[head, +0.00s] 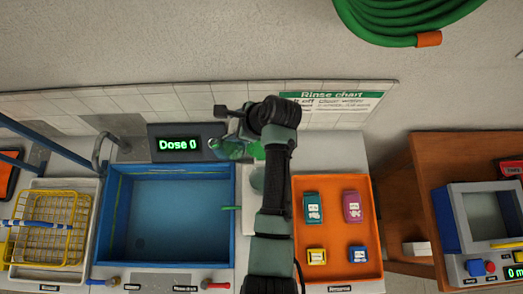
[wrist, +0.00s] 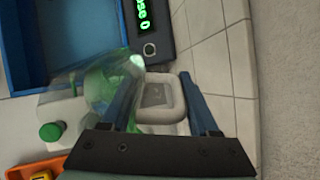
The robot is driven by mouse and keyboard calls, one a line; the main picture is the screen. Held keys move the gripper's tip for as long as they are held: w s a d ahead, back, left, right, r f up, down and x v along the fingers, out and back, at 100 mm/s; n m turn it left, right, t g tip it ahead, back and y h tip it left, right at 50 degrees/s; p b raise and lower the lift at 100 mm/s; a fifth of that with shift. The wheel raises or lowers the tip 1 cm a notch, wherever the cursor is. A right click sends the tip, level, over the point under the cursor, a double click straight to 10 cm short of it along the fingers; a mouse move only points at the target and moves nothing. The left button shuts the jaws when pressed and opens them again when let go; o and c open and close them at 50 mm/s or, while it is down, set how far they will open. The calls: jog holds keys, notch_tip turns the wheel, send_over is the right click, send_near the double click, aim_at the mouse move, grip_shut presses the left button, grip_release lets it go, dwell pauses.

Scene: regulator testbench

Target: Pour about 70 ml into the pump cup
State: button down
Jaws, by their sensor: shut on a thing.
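My gripper (wrist: 161,88) is shut on the pale grey handle (wrist: 160,112) of a clear jug (wrist: 98,84), with a blue finger on each side of the handle. The jug holds green liquid and looks tilted. In the head view the jug (head: 232,150) shows as a green, see-through shape in front of the dose display, beside my gripper (head: 236,124). The display (head: 178,144) reads "Dose 0". I cannot pick out the pump cup for certain; my arm hides part of the counter.
A blue basin (head: 170,215) lies left of my arm. An orange tray (head: 332,264) with several small containers lies to the right. A white bottle with a green cap (wrist: 51,131) stands near the jug. A grey-and-blue machine (head: 449,222) stands on the wooden table at far right.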

jog(key=shift+s+d+r+t+y+b, duration=0.25)
jog(key=shift+d+t+y+b, duration=0.1)
jog(key=shift+t+y+b, duration=0.25)
jog(key=y+b, duration=0.1)
jog(key=b, duration=0.3)
jog(key=shift+d+f+t+b, duration=0.1)
jog(key=shift+f+t+b, duration=0.1)
jog(key=shift+t+b, duration=0.15)
jog(key=y+b, duration=0.1)
jog(key=t+b, duration=0.1)
jog(key=b, duration=0.1)
jog(key=shift+s+r+y, duration=0.1)
jog(key=shift+r+y, duration=0.15)
jog(key=shift+y, duration=0.15)
jog(key=shift+d+b, duration=0.1)
jog(key=shift+b, duration=0.6)
jog(key=shift+t+y+b, duration=0.35)
jog(key=shift+y+b, duration=0.15)
jog(key=shift+b, duration=0.75)
jog(key=shift+s+d+r+y+b, duration=0.15)
jog(key=shift+r+y+b, duration=0.15)
jog(key=shift+b, duration=0.7)
jog(key=shift+d+r+t, duration=0.1)
jog(key=shift+r+t, duration=0.2)
jog(key=shift+w+a+b, duration=0.2)
jog(key=shift+b, duration=0.25)
